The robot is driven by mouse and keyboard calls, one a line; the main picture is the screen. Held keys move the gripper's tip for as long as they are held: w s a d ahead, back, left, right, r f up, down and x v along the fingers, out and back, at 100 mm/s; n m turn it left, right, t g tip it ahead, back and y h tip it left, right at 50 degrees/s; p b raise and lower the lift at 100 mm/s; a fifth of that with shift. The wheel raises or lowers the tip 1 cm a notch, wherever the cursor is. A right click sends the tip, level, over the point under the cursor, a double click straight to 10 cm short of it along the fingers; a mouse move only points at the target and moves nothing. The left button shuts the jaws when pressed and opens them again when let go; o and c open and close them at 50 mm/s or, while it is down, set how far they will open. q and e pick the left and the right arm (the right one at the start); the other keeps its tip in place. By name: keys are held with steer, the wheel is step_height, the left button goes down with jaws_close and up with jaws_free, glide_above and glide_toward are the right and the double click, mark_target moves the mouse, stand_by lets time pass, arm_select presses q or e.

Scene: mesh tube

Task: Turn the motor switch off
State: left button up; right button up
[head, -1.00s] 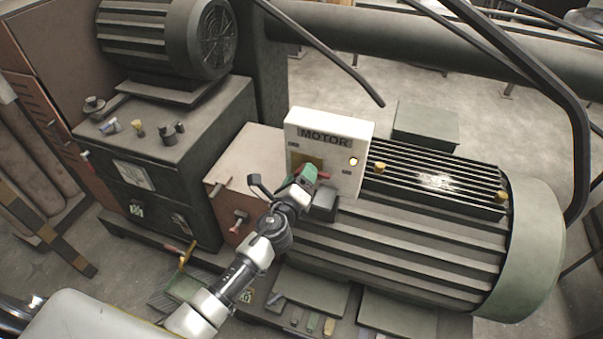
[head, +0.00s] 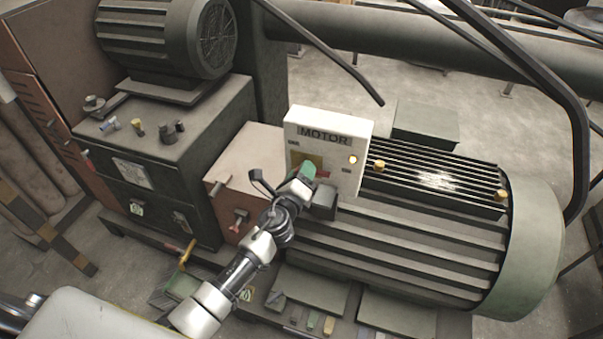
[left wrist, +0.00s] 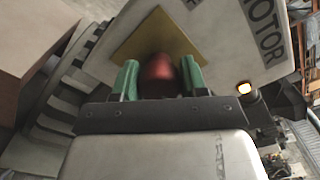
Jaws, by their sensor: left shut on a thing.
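The motor switch box (head: 343,130) is a white panel marked MOTOR, standing against the big motor. Its red switch handle (head: 322,173) sits on a yellow plate (head: 312,159), mostly hidden by my gripper in the head view. A lamp (head: 353,160) glows yellow-orange on the panel's right side. My left gripper (head: 308,170) is at the handle. In the left wrist view, the green fingers of my left gripper (left wrist: 160,80) stand on either side of the red handle (left wrist: 160,70), shut on it. The handle's exact angle is hard to tell. My right gripper is not in view.
The large ribbed motor (head: 410,230) lies right of and below the box. A brown box (head: 245,165) and a dark cabinet (head: 165,170) with knobs stand to the left. Thick black bars (head: 540,80) cross the upper right.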

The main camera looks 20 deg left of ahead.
arm_select(q)
steer(key=shift+f+n, duration=0.3)
steer(key=shift+n, duration=0.2)
steer(key=n+b, duration=0.1)
steer(key=n, duration=0.1)
steer(key=shift+f+n+b, duration=0.1)
steer(key=shift+n+b, duration=0.2)
steer(key=n+b, duration=0.1)
steer(key=n, duration=0.8)
steer(key=shift+n+b, duration=0.4)
steer(key=shift+n, duration=2.2)
steer(key=o, duration=0.9)
steer(key=shift+r, duration=0.2)
